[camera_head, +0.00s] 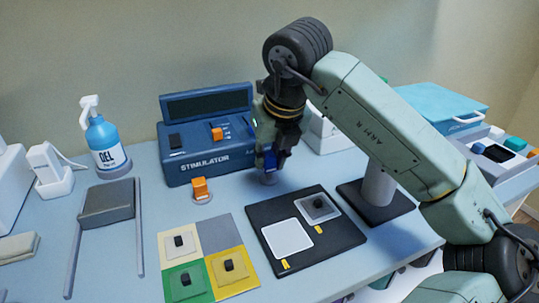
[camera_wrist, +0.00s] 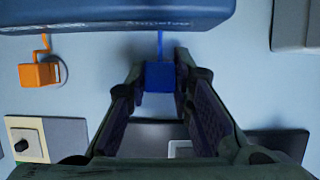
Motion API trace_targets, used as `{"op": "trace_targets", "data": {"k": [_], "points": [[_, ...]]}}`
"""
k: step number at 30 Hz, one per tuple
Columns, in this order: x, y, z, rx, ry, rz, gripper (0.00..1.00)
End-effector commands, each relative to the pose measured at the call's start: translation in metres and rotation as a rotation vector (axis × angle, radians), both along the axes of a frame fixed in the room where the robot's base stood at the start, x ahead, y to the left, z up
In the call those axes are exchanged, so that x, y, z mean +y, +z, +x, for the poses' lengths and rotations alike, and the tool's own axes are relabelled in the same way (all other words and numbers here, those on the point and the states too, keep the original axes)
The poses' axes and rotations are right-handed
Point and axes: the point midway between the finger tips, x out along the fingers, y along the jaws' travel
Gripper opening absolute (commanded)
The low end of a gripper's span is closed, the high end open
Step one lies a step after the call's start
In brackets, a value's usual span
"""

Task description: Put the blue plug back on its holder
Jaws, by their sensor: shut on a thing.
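The blue plug (camera_head: 270,161) is between the fingers of my gripper (camera_head: 272,152), in front of the stimulator. In the wrist view the blue plug (camera_wrist: 160,78) sits between the fingertips of my gripper (camera_wrist: 160,60), with a thin blue cable running up towards the stimulator. My gripper is shut on the plug and points down. A small grey round holder (camera_head: 267,179) shows directly below the plug in the head view. I cannot tell whether the plug touches it. In the wrist view this holder is hidden behind the plug.
The blue stimulator (camera_head: 206,150) stands just behind my gripper. An orange plug (camera_head: 200,188) sits on its own round holder to the left. A black board with pads (camera_head: 270,212) and coloured squares (camera_head: 215,235) lie in front. A gel bottle (camera_head: 105,145) stands at left.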

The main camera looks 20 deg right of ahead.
Motion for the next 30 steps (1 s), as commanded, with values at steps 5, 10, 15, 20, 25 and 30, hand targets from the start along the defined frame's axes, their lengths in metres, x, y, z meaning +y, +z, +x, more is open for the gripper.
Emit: {"op": "trace_targets", "data": {"k": [5,10,15,20,25,30], "points": [[0.0,-0.004,0.0,0.0,0.0,0.0,0.06],[0.0,-0.006,0.0,0.0,0.0,0.0,0.06],[0.0,-0.009,0.0,0.0,0.0,0.0,0.06],[0.0,-0.011,0.0,0.0,0.0,0.0,0.06],[0.0,-0.014,0.0,0.0,0.0,0.0,0.06],[0.0,-0.016,0.0,0.0,0.0,0.0,0.06]]}}
